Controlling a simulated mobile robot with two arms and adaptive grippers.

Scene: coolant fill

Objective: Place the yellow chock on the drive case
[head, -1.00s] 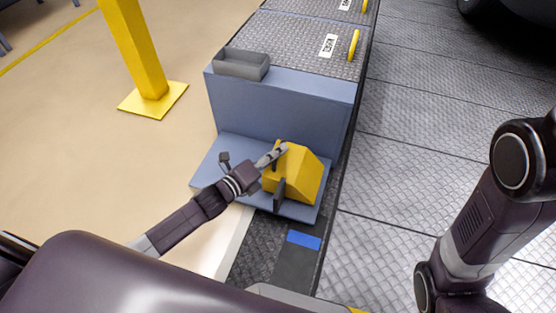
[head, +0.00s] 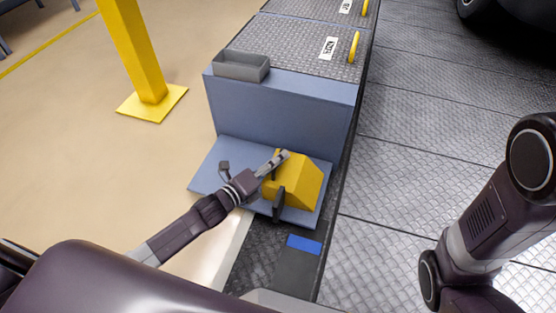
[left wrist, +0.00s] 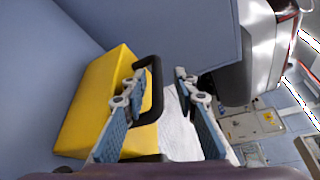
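The yellow chock (head: 297,183) appears to rest on the low blue-grey ledge (head: 215,168) at the foot of the blue-grey case (head: 280,108). In the left wrist view the chock (left wrist: 95,100) shows with its black handle (left wrist: 155,88). My left gripper (head: 277,162) is at the chock's handle side. In the left wrist view its fingers (left wrist: 160,95) are apart, with the handle between them, close to the left finger and clear of the right one. My right gripper is out of view; only part of its arm shows at the right.
A grey open tray (head: 240,66) sits on top of the case. A yellow post (head: 140,60) stands on the beige floor at the upper left. A blue patch (head: 303,244) lies in front of the ledge. Metal tread plates (head: 420,170) fill the right side.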

